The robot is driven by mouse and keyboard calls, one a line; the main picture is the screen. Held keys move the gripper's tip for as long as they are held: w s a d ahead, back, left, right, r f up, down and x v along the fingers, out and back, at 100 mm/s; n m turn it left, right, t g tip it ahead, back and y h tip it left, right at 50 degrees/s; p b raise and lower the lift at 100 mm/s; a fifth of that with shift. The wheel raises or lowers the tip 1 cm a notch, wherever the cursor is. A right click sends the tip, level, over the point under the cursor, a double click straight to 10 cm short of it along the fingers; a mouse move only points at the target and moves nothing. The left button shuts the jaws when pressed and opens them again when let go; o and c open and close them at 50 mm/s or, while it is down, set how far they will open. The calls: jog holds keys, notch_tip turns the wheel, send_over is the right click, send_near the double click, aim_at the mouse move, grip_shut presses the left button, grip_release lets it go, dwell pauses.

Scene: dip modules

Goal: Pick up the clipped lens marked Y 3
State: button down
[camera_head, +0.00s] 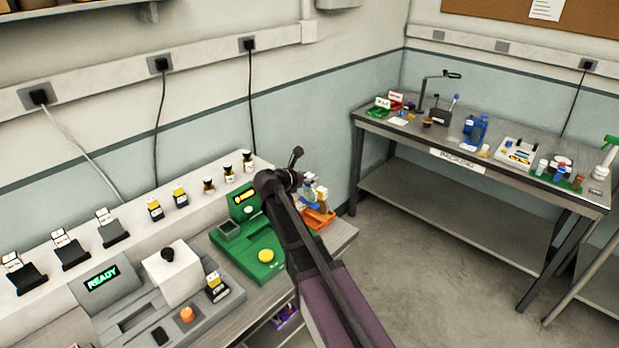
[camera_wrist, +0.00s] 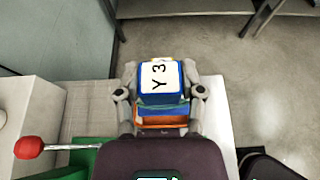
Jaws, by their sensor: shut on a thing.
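The clipped lens marked Y 3 (camera_wrist: 160,78) shows in the wrist view as a blue block with a white label on top. My gripper (camera_wrist: 160,92) is shut on it, with one grey finger touching each side. An orange tray (camera_wrist: 160,123) shows just below the lens in the wrist view; I cannot tell whether the lens still touches it. In the head view the orange tray (camera_head: 321,222) stands at the right end of the left bench, with small coloured pieces at it. My arm hides most of my gripper there.
A grey machine with a READY screen (camera_head: 101,278) is further left. Small bottles (camera_head: 228,172) line the raised shelf behind. A packing table (camera_head: 480,150) stands across the open floor.

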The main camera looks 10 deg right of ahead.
jog(key=shift+r+p, duration=3.9)
jog(key=shift+r, duration=0.5)
